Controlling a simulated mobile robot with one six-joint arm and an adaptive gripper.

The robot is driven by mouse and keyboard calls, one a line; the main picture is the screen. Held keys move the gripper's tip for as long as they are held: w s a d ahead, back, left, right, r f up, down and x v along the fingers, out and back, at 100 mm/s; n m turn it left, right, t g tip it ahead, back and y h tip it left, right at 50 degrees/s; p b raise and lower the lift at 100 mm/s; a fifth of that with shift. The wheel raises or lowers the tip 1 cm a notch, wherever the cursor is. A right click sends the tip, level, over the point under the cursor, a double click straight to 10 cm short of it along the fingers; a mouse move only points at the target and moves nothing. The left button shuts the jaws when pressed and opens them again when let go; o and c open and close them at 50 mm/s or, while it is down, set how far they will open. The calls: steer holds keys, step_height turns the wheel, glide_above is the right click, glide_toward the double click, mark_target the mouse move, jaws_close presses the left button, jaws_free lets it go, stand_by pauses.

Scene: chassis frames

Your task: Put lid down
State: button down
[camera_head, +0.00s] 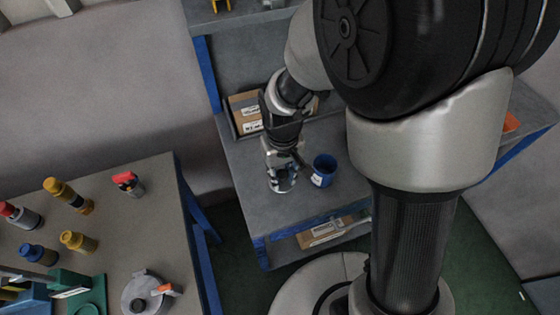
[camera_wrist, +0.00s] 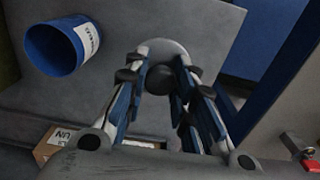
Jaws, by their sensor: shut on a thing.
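The grey round lid (camera_wrist: 172,47) shows beyond my fingertips in the wrist view, with a dark knob between the fingers. My gripper (camera_wrist: 158,78) is shut on the lid. In the head view my gripper (camera_head: 281,166) points down over the grey bench (camera_head: 259,209), with the lid (camera_head: 283,186) just under it. I cannot tell whether the lid touches the bench top. The fingers hide part of the lid.
An open blue cup (camera_head: 323,173) with a white label stands close to the right of my gripper; it also shows in the wrist view (camera_wrist: 50,52). Cardboard boxes (camera_head: 246,112) sit behind. Another table (camera_head: 140,218) at left holds several bottles. The front of the bench looks clear.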

mark_target(282, 174)
step_height(282, 174, down, 8)
steer(key=shift+r+b, duration=0.1)
steer(key=shift+b, duration=1.05)
steer(key=shift+r, duration=0.1)
steer(key=c, duration=1.8)
jaws_free()
steer(key=shift+f, duration=0.2)
steer(key=o, duration=0.5)
steer(key=shift+c, duration=0.2)
steer(key=shift+r, duration=0.1)
step_height(282, 174, up, 12)
steer(key=p, duration=0.4)
steer(key=shift+r, duration=0.25)
